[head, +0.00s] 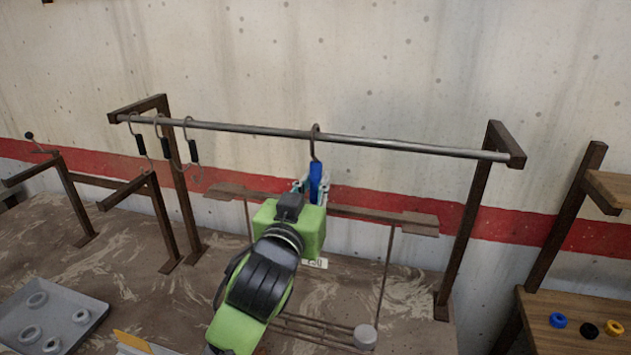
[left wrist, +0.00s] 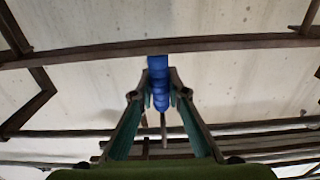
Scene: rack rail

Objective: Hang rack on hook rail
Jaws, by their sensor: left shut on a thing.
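The hook rail (head: 410,147) is a long metal bar between two brown posts. The rack has a brown top bar (head: 370,213), thin side rods, a lower wire shelf (head: 310,330) and a hook (head: 316,143) with a blue grip (head: 316,180). The hook's curved top is at the rail, near its middle; I cannot tell whether it bears on it. My left gripper (head: 312,192) is shut on the blue grip, just below the rail. The blue grip also shows between the fingers in the left wrist view (left wrist: 158,85). My arm hides part of the rack.
Several hooks with black grips (head: 193,151) hang at the rail's left end. A grey tray (head: 85,303) with rings lies at lower left. A wooden shelf (head: 580,340) with coloured rings stands at right. The rail right of the blue-grip hook is clear.

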